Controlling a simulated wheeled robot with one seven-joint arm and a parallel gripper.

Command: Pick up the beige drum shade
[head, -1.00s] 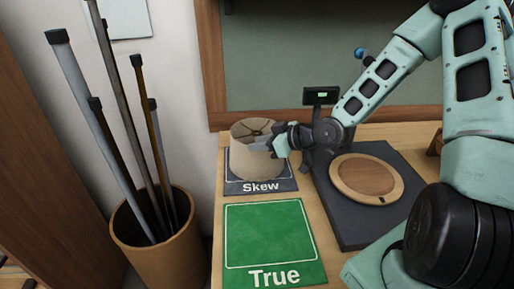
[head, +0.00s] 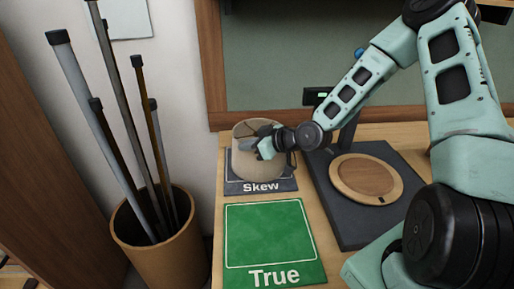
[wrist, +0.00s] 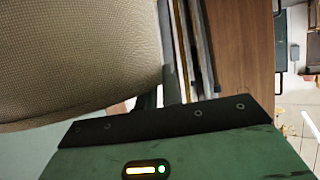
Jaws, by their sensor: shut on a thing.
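The beige drum shade (head: 258,168) is at the far left of the bench, at the dark "Skew" mat (head: 237,187). My gripper (head: 254,146) reaches it from the right and is shut on its upper wall near the rim. The gripper and wrist hide part of the rim and the opening. In the wrist view the shade's woven wall (wrist: 75,55) fills the upper left, close to my gripper. I cannot tell whether the shade's bottom is clear of the mat.
A green "True" mat (head: 270,237) lies empty in front. A dark scale-like platform (head: 347,225) with a round wooden disc (head: 366,178) and a post stands to the right. A bin (head: 165,263) of several poles stands left of the bench. A wall with a wood-framed panel (head: 330,70) is behind.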

